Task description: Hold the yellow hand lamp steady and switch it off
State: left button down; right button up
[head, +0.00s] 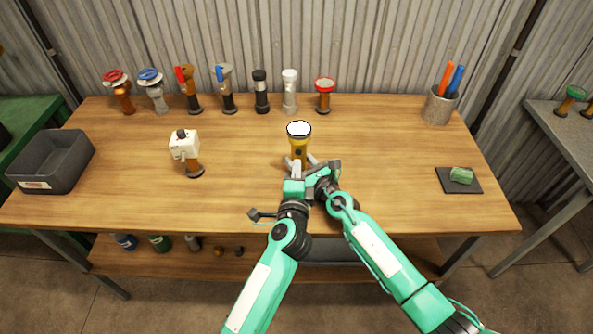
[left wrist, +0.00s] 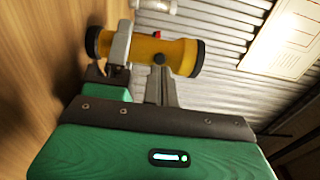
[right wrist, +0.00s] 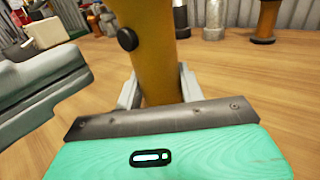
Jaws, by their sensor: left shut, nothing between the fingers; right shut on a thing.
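The yellow hand lamp (head: 299,143) stands upright mid-table, its lens face bright white and pointing up. My right gripper (right wrist: 160,92) is shut around the lamp's lower body, one finger on each side; a round black knob (right wrist: 127,39) shows above. In the head view the grippers hide the lamp's lower part.
Several valves and torches stand in a row at the back. A white-headed device (head: 185,146) stands left of the lamp, a grey bin (head: 50,163) at far left. Table between is clear.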

pick_arm(q)
jog(key=shift+w, duration=0.2)
dwell(0.4)
jog(key=shift+w+d, duration=0.1)
jog(key=shift+w, duration=1)
jog(key=s, duration=0.6)
dwell(0.4)
jog(key=shift+s, duration=0.1)
dwell(1.9)
